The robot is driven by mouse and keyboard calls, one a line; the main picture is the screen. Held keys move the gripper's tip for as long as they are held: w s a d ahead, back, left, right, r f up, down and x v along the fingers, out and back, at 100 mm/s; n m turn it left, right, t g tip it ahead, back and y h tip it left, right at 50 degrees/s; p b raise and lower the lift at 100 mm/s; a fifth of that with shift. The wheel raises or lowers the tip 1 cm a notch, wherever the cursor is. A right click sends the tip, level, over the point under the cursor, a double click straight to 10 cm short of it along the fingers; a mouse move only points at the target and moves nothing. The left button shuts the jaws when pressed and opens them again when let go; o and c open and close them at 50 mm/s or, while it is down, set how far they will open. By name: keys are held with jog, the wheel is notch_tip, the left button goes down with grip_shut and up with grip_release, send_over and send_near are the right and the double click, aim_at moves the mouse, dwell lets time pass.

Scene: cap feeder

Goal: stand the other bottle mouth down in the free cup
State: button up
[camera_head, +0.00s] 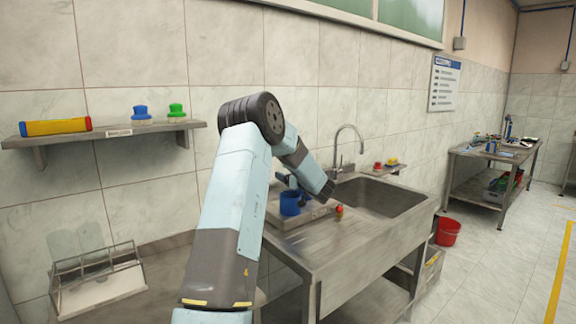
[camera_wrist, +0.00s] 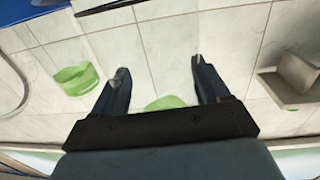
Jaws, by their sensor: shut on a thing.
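A blue cup (camera_head: 290,204) stands on a low tray (camera_head: 318,213) on the steel counter. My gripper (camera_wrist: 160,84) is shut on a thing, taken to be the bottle. In the wrist view a green part (camera_wrist: 166,103) shows low between the spread fingers. I cannot make out the rest of the bottle, nor which end points down. A second green piece (camera_wrist: 75,78) shows left of the fingers; I cannot tell what it belongs to. In the head view my arm's end is beside the blue cup, and the held thing cannot be told apart there.
A sink (camera_head: 380,194) with a tall tap (camera_head: 352,130) lies to the right. A small red, yellow and green thing (camera_head: 339,212) is at the tray's right end. A wall shelf (camera_head: 100,138) is at left. A wire rack (camera_head: 97,281) is lower left.

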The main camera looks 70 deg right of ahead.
jog(key=shift+f, duration=1)
jog(key=shift+f, duration=0.5)
jog(key=o, duration=1)
jog(key=v, duration=1.3)
jog(key=shift+s+a, duration=0.2)
jog(key=shift+s, duration=0.15)
jog(key=shift+f, duration=0.1)
